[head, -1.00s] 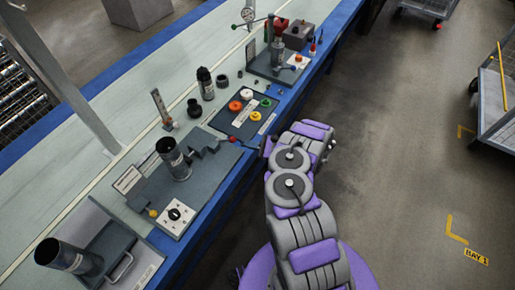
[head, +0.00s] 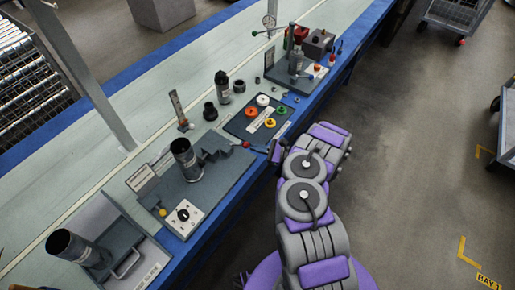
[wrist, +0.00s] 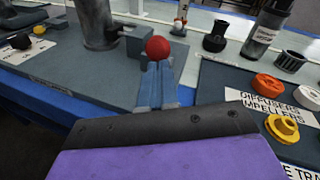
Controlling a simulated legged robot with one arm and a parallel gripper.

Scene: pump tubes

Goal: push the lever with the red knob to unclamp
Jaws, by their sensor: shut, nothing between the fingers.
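The red knob (head: 247,144) is at the right end of the clamp fixture on the grey base plate (head: 215,187). It also shows in the wrist view (wrist: 157,47), just ahead of my fingertips; I cannot tell whether they touch it. The lever under the knob is mostly hidden. A dark tube (head: 186,160) stands upright beside the stepped grey clamp block (head: 222,148). My gripper (wrist: 158,68) is shut and empty, its fingers pointing at the knob. In the head view my gripper is at the bench's front edge, right of the knob, its fingers mostly hidden.
A tray (head: 243,117) with coloured rings lies just beyond the clamp; a yellow ring (wrist: 283,128) is right of my gripper. A switch box (head: 182,215) with a black dial sits at the plate's near end. The floor right of the bench is mostly clear.

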